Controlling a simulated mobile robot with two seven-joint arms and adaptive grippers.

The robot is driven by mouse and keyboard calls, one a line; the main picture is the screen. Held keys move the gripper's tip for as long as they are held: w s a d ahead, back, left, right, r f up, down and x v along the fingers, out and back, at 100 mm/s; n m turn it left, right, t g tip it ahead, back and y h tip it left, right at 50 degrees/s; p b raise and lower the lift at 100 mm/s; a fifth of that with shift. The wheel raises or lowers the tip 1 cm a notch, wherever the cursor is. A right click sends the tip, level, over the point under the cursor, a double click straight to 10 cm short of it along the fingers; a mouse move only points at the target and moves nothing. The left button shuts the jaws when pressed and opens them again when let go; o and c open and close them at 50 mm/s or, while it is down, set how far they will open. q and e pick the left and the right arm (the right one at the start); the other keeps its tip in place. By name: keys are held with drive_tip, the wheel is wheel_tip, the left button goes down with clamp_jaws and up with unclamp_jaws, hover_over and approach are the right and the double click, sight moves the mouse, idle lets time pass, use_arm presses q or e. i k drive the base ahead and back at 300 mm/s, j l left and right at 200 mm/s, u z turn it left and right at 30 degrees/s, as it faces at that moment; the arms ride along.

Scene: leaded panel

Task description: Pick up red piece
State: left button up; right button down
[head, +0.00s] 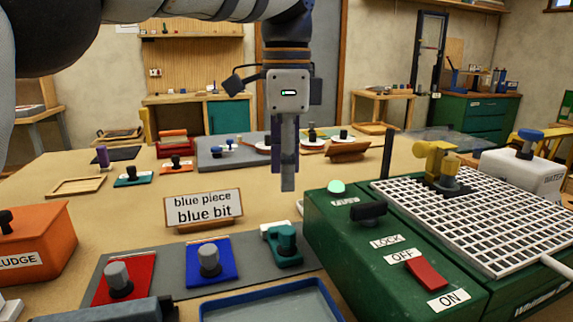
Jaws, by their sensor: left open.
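A red piece (139,272) with a grey knob lies on a dark grey mat (96,278) at the front left; a dark grey object at the bottom edge covers part of its near side. A blue piece (222,250) with a grey knob lies to its right on the same mat. My left gripper (286,185) hangs pointing down above the table, up and to the right of both pieces. It is open and seems empty; its fingers overlap from this angle. It is apart from the red piece. My right gripper is not in view.
A sign (203,208) reading "blue piece, blue bit" stands behind the mat. A teal clamp-like object (286,246) is at the mat's right end. A green machine (345,245) with a white grid fills the right. An orange box (40,235) stands left, a blue tray (262,296) in front.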

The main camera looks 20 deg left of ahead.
sight(128, 278)
drive_tip(key=k, duration=1.5)
